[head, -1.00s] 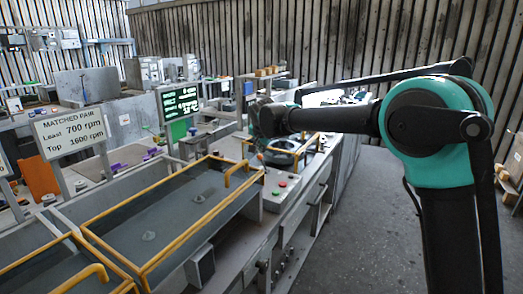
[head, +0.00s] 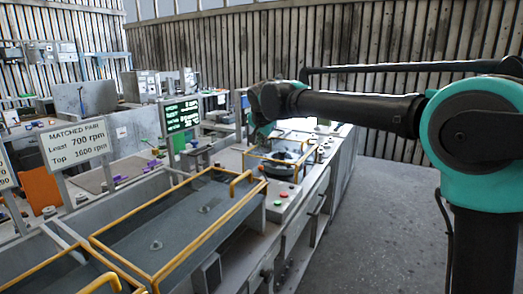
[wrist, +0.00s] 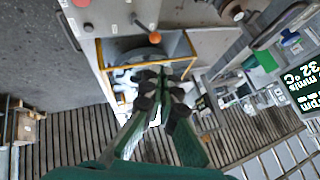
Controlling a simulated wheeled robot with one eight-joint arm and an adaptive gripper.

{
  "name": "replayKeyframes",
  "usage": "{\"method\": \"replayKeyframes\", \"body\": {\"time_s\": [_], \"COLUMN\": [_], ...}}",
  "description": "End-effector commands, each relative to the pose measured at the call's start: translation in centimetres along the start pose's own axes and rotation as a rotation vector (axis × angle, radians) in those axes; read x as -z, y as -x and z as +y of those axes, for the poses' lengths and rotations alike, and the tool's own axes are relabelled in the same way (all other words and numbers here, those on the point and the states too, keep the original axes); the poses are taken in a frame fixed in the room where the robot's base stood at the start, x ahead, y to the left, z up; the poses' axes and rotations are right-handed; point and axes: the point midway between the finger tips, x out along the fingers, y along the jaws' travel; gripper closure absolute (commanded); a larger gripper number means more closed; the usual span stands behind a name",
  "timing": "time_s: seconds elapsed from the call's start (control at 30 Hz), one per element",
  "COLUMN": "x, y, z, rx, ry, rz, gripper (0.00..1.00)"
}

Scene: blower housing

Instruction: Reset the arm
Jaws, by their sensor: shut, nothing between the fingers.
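My arm (head: 365,113) reaches from the right across the head view, over the far end of the grey bench. My teal and black gripper shows in the wrist view (wrist: 160,82), its two fingers together with nothing between them. In the wrist view it is in front of a yellow-railed bay with a round part (wrist: 128,55) in it. I cannot tell how far apart they are. In the head view the fingers are hard to make out beside the teal wrist.
A yellow-railed grey tray (head: 170,230) lies at the front of the bench. A sign (head: 76,142) reading 700 and 1600 rpm and a dark screen (head: 181,115) stand along it. Red and green buttons (head: 282,195) are nearby. The floor (head: 385,210) at right is clear.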

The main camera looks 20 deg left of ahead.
Motion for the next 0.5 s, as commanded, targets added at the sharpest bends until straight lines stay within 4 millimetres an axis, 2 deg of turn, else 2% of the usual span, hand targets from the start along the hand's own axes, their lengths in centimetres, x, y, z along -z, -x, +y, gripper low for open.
{"method": "replayKeyframes", "body": {"time_s": [0.2, 0.5], "x": [0.0, 0.0], "y": [1.5, 1.6], "z": [-0.1, -0.1], "rx": [0.0, 0.0], "ry": [-0.001, -0.001], "rz": [0.0, 0.0], "gripper": [1.0, 1.0]}}
